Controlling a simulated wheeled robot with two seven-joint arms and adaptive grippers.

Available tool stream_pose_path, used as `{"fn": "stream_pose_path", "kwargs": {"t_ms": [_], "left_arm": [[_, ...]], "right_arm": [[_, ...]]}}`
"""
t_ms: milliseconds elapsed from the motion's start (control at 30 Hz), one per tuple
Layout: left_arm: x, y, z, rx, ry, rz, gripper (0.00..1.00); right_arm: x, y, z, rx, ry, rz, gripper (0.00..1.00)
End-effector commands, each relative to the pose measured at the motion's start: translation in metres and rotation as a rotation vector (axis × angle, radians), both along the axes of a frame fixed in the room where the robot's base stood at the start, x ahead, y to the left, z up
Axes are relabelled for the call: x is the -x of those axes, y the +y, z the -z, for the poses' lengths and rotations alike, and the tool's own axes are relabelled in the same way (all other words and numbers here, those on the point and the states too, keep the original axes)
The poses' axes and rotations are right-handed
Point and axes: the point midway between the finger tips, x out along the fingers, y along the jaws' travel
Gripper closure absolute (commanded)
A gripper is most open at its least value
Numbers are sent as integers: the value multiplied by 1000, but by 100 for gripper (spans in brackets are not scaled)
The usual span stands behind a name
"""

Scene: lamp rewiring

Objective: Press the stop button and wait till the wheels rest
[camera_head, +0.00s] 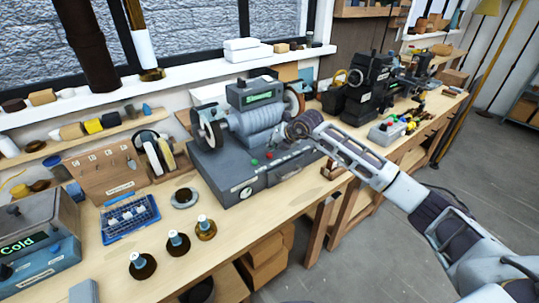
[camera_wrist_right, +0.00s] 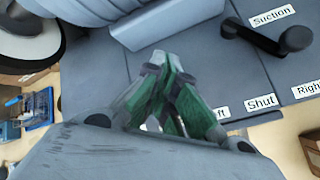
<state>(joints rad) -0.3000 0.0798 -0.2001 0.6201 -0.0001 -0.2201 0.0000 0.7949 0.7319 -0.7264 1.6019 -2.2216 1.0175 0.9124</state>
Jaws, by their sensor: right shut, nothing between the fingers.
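The grey polishing machine (camera_head: 225,170) stands on the bench, with a wheel (camera_head: 210,132) at its left and another wheel (camera_head: 294,103) at its right. A small screen (camera_head: 258,97) on top has green writing too small to read. A red button (camera_head: 268,154) and a green button (camera_head: 254,162) sit on the front housing. My right gripper (camera_head: 292,129) is shut and empty, over the machine's right part. The wrist view shows its green-padded fingers (camera_wrist_right: 165,62) together above the grey housing; no button shows there. Whether the wheels turn cannot be told. My left gripper is not in view.
A black lever (camera_wrist_right: 268,38) lies near labels "Suction" and "Shut". A blue rack (camera_head: 130,218), small bottles (camera_head: 178,243) and a "Cold" box (camera_head: 38,245) stand left of the machine. A black machine (camera_head: 365,95) stands to the right.

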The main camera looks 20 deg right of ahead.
Motion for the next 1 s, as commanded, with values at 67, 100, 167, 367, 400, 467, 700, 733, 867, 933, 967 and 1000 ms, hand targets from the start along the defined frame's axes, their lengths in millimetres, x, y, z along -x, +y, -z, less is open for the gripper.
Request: {"fn": "stream_pose_path", "kwargs": {"t_ms": [67,100,167,367,400,467,700,733,867,933,967,1000], "left_arm": [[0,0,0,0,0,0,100],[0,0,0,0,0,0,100],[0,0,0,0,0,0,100],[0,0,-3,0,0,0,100],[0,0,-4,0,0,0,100],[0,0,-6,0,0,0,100],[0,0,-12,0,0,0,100],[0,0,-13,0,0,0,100],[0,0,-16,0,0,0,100],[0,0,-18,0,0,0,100],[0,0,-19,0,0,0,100],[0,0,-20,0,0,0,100]], "right_arm": [[0,0,0,0,0,0,100],[0,0,0,0,0,0,100],[0,0,0,0,-1,1,100],[0,0,-7,-1,-1,0,100],[0,0,-9,-1,-1,0,100],[0,0,-13,-1,-1,0,100],[0,0,-28,1,-1,0,100],[0,0,-30,1,-1,0,100],[0,0,-38,0,-2,-1,100],[0,0,-42,0,-2,0,100],[0,0,-44,0,-2,0,100],[0,0,-46,0,-2,0,100]]}}
